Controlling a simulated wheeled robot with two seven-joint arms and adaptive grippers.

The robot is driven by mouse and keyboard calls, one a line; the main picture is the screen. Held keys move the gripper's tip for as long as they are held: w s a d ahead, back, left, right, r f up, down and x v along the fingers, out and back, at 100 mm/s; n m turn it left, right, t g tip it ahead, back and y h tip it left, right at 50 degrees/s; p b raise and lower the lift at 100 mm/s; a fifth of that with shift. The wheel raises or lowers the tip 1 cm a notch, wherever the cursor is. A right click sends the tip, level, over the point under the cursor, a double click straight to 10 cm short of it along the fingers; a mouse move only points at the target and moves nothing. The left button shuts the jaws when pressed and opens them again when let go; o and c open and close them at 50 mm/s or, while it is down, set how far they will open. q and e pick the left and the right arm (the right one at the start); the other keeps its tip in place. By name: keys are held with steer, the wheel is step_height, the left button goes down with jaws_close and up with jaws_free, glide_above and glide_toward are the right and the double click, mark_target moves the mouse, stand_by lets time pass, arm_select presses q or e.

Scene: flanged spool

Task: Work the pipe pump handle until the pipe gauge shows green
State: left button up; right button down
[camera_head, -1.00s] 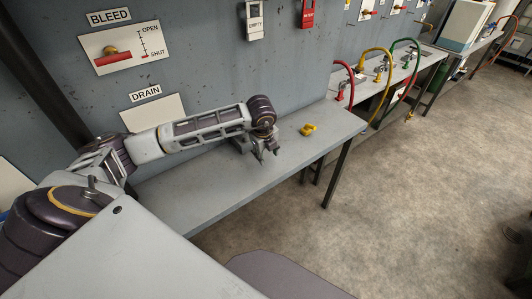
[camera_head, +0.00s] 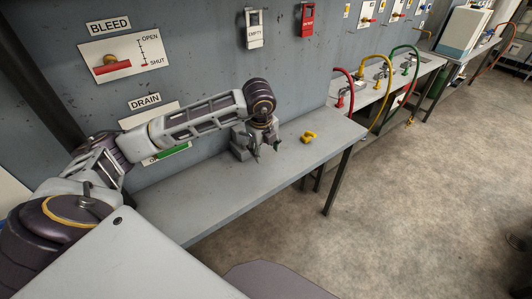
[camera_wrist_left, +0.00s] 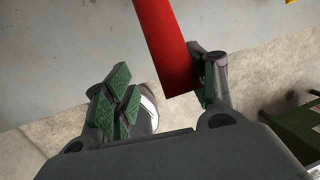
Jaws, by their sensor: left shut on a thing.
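The red bar is hidden in the head view. I cannot make out the pipe gauge in either view. My right gripper is in neither view.
The bench (camera_head: 215,205) is mostly clear, with a small yellow fitting (camera_head: 310,137) right of the gripper. A BLEED panel (camera_head: 125,58) and a DRAIN panel with a green part (camera_head: 173,152) are on the wall behind. Red, yellow and green hoses stand further right.

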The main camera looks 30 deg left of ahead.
arm_select(q)
steer(key=v, duration=0.3)
steer(key=shift+r, duration=0.4)
steer(key=shift+r, duration=0.1)
steer(key=a+r+p, duration=0.3)
steer(key=r, duration=0.4)
steer(key=s+a+r+p, duration=0.1)
steer(key=a+r+p, duration=0.2)
steer(key=r, duration=0.4)
steer(key=shift+r, duration=0.35)
stand_by(2.1)
steer(key=shift+a, duration=0.1)
stand_by(0.3)
stand_by(0.7)
